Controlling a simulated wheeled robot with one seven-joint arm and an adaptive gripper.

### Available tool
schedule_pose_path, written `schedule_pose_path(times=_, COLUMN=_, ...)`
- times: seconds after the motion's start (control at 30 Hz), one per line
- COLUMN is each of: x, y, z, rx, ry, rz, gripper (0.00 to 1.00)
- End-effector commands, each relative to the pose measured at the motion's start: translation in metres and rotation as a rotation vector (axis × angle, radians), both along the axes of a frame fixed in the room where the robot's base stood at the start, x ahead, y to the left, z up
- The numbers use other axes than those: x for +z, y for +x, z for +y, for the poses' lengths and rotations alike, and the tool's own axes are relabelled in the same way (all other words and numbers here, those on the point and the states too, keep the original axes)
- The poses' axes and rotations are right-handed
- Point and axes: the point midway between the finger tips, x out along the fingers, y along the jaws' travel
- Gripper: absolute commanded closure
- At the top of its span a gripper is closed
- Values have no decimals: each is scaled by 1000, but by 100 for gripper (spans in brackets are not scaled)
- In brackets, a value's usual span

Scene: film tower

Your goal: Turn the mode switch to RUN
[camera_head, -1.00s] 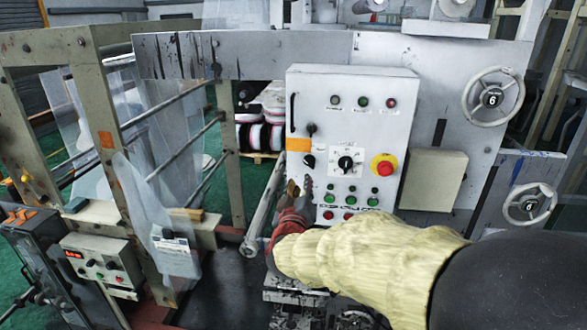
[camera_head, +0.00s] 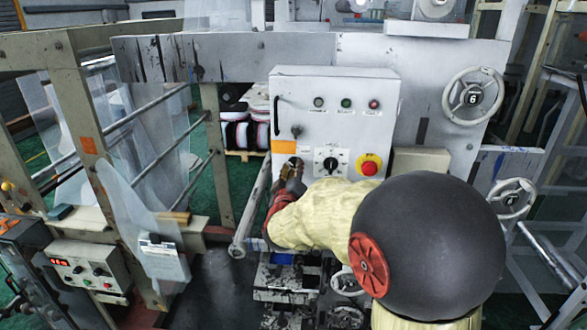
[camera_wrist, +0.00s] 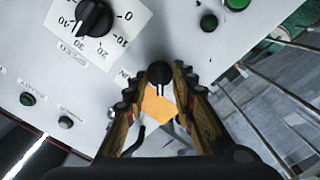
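The mode switch is most likely the black knob (camera_wrist: 160,74) with a white pointer line, beside the speed dial on the grey control box (camera_head: 390,108). In the wrist view it sits between the fingertips of my gripper (camera_wrist: 158,80), with a small gap showing on each side. My gripper is open around it. In the head view my gripper (camera_head: 292,165) is at the box front, below an orange label (camera_head: 284,147), and hides the knob.
The speed dial (camera_wrist: 93,17) is close beside the knob. A red emergency button (camera_head: 369,167) on yellow and several lamps (camera_head: 346,103) are on the same box. A metal roller frame (camera_head: 210,150) stands to the left.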

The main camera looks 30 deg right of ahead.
Motion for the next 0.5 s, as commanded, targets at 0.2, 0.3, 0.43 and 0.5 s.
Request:
schedule_pose_path(times=0.2, x=0, y=0, z=0, rx=0, ry=0, rz=0, gripper=75)
schedule_pose_path(times=0.3, x=0, y=0, z=0, rx=0, ry=0, rz=0, gripper=81)
schedule_pose_path(times=0.43, x=0, y=0, z=0, rx=0, ry=0, rz=0, gripper=88)
schedule_pose_path(times=0.5, x=0, y=0, z=0, rx=0, ry=0, rz=0, gripper=92)
